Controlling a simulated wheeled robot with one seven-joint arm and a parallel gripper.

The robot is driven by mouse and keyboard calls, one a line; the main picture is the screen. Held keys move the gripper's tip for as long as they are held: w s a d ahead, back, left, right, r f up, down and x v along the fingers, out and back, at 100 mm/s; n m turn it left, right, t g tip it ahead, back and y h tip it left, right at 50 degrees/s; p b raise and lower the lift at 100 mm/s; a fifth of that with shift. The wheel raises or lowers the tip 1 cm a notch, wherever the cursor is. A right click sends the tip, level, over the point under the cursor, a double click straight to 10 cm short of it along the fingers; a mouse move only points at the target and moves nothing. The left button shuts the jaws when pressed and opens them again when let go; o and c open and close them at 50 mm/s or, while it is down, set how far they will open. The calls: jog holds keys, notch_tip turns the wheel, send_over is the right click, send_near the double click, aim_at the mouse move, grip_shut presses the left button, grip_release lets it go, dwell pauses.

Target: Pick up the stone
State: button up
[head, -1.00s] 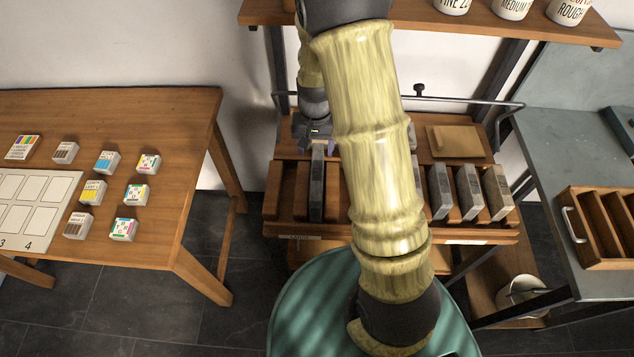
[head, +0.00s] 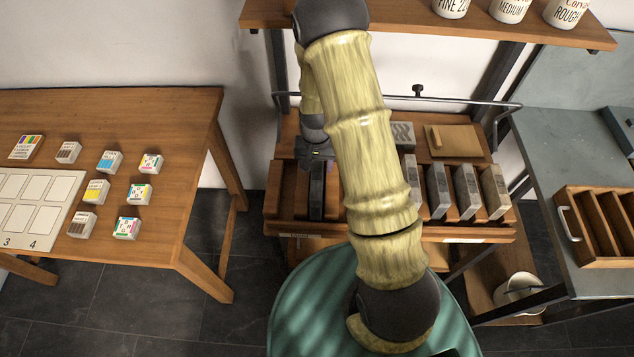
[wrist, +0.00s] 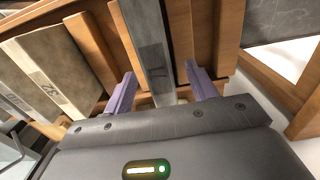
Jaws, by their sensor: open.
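A dark grey stone slab (head: 317,192) stands on edge in a slot of the wooden rack, left of my arm in the head view. In the wrist view the slab (wrist: 147,40) runs between the two purple fingers of my gripper (wrist: 160,72). The fingers are apart, one on each side of the slab, with a visible gap on both sides. In the head view my gripper (head: 316,150) is at the slab's far end, and the fingertips are hard to make out. My arm hides the middle of the rack.
More grey and tan slabs (head: 468,192) stand to the right in the rack (head: 400,232). Wooden dividers (wrist: 92,50) flank the slab closely. A rail (head: 460,103) runs behind, and a shelf with jars (head: 430,22) hangs above. A table with small blocks (head: 110,160) is at left.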

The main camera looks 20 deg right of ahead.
aim_at(317, 169)
jog(key=shift+d+f+p, duration=0.1)
jog(key=shift+f+p, duration=0.7)
jog(key=shift+f, duration=1.55)
jog(key=shift+c, duration=0.3)
grip_shut()
jog(key=shift+w+r, duration=0.1)
jog(key=shift+r, duration=0.05)
